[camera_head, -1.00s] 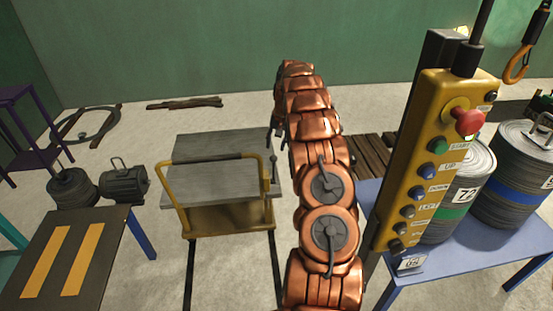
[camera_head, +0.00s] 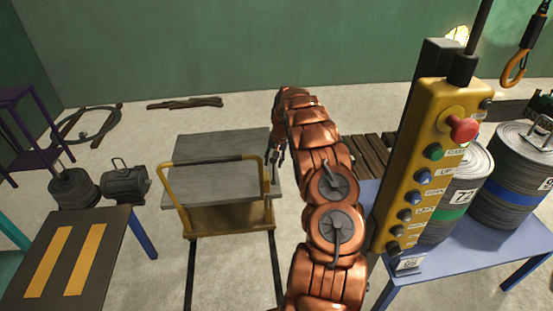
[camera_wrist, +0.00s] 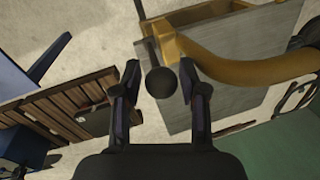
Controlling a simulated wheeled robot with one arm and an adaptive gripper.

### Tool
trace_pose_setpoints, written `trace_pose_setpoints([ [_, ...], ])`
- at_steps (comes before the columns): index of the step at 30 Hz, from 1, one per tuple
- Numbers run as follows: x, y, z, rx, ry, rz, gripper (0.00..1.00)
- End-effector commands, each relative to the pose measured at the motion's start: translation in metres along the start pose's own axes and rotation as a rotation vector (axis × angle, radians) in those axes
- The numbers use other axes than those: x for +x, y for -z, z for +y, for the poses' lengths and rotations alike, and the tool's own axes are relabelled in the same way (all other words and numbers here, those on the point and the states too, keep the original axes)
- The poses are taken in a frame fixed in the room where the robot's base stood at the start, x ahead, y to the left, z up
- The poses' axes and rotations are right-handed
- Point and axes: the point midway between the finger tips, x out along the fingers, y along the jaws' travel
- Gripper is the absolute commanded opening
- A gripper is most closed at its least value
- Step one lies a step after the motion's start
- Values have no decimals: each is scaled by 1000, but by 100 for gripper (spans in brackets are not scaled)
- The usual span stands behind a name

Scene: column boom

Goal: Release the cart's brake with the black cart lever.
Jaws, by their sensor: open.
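The cart (camera_head: 222,165) with a grey deck and yellow push frame stands on dark floor rails in the head view. Its black lever ends in a round knob (camera_wrist: 161,82), which sits between my gripper's open fingers in the wrist view. In the head view my gripper (camera_head: 275,160) is at the cart's right edge and hides most of the lever. The fingers (camera_wrist: 160,85) stand apart on both sides of the knob, with a gap on each side. The cart's yellow bar (camera_wrist: 240,66) runs just beyond the knob in the wrist view.
A yellow button pendant (camera_head: 425,165) hangs at the right, before a blue table (camera_head: 455,265) with cable drums. A wooden pallet (camera_wrist: 65,108) lies beside the cart. A dark table with orange stripes (camera_head: 65,260) stands at the front left.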

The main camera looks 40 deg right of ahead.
Motion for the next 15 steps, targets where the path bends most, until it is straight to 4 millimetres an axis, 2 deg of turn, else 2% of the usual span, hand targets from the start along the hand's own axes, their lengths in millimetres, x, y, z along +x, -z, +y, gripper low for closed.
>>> trace_pose_setpoints([
  [4,0,0,0,0,0,0,40],
  [15,0,0,0,0,0,0,2],
])
